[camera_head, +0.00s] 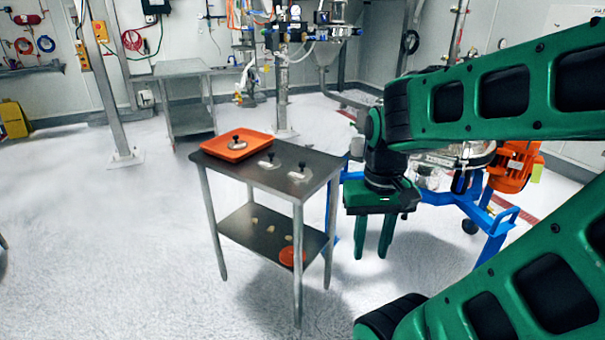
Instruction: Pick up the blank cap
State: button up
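A small steel table (285,194) stands left of the picture's middle. On its top lie two small pale pieces with dark knobs, one near the middle (268,163) and one near the right side (298,175). A third dark-knobbed piece (237,143) sits in an orange tray (222,154) at the table's back left. I cannot tell which of these is the blank cap. My green gripper (373,250) hangs to the right of the table, fingers pointing down and apart, with nothing visible between them. It touches none of the pieces.
The table's lower shelf (250,235) holds several small pale pieces and an orange round item (290,257). A blue-framed machine (475,220) with an orange motor stands behind and right of my gripper. The floor at left is clear.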

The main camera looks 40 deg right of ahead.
aim_at(301, 173)
jog(key=i, duration=0.9)
jog(key=u, duration=0.1)
